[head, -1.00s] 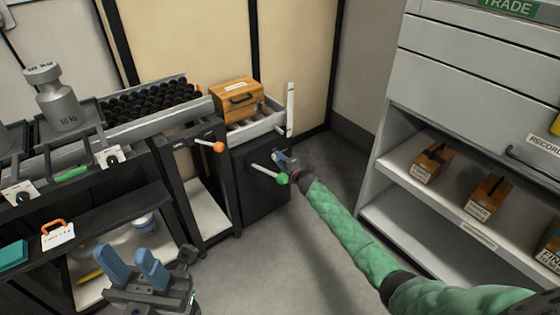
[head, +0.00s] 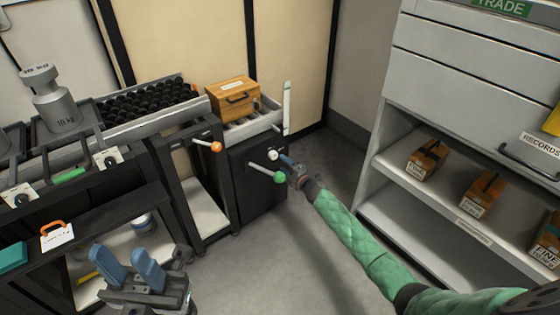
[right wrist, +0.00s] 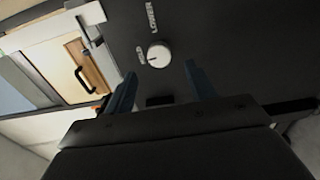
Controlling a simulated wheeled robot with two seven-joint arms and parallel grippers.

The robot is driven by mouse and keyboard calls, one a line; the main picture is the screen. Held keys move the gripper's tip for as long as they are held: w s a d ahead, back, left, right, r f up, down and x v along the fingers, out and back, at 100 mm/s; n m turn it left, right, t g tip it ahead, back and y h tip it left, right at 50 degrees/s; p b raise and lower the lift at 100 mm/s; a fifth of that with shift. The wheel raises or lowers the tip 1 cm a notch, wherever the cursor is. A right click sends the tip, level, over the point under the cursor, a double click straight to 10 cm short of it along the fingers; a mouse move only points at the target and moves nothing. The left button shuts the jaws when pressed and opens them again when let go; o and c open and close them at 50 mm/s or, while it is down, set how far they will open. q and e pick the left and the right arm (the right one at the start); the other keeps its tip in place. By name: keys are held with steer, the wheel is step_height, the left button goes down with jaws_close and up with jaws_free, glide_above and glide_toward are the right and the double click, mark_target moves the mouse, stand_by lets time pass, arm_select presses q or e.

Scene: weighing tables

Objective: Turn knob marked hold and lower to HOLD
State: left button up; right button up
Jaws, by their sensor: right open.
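The knob is a small round white dial (head: 273,154) on the dark front of the black cabinet (head: 252,204). In the right wrist view the knob (right wrist: 158,55) shows face-on, with HOLD printed at its left and LOWER above it. I cannot tell surely where its mark points. My right gripper (head: 287,163) is just right of the knob in the head view. Its blue fingers (right wrist: 160,80) are open and apart, with nothing between them, and the knob lies beyond their tips. My left gripper (head: 128,262) is open and empty at the lower left, away from the knob.
A green-ended lever (head: 265,174) sticks out just below the knob. An orange-ended lever (head: 203,143) is on the frame to the left. A wooden box (head: 233,98) stands on rollers above the cabinet. Shelves with wooden boxes (head: 427,160) stand at right. Floor between is clear.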

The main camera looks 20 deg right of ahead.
steer(key=shift+v, duration=1.05)
